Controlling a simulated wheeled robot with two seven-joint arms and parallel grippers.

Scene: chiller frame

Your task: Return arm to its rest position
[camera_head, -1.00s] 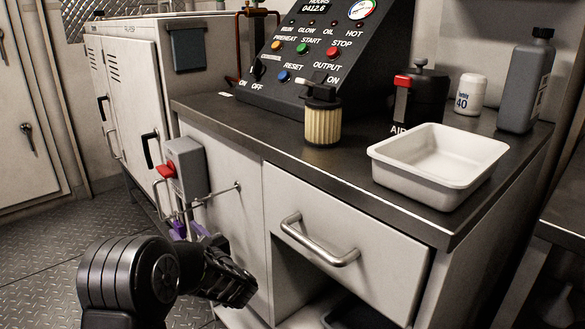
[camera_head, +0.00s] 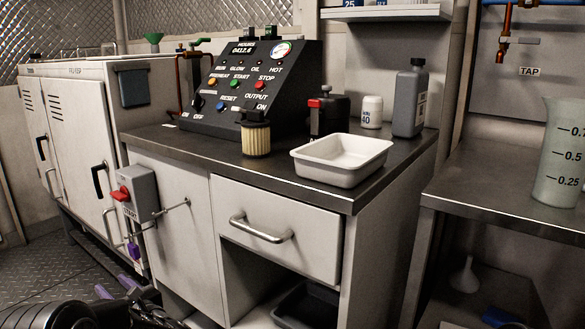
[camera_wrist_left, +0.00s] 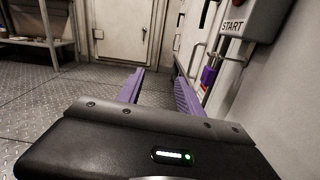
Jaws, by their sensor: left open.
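My left gripper (camera_head: 115,287) is at the bottom left of the head view, low in front of the cabinet, with its purple fingers pointing away. In the left wrist view the two purple fingers (camera_wrist_left: 159,80) stand apart with nothing between them. My left arm is partly cut off by the bottom edge of the head view. My right gripper is not in view.
A grey switch box (camera_head: 140,188) with a red handle is on the cabinet front, with a purple padlock (camera_head: 134,250) below it. The padlock also shows in the left wrist view (camera_wrist_left: 208,75). A drawer handle (camera_head: 262,230) juts out. Floor (camera_wrist_left: 50,90) is clear at left.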

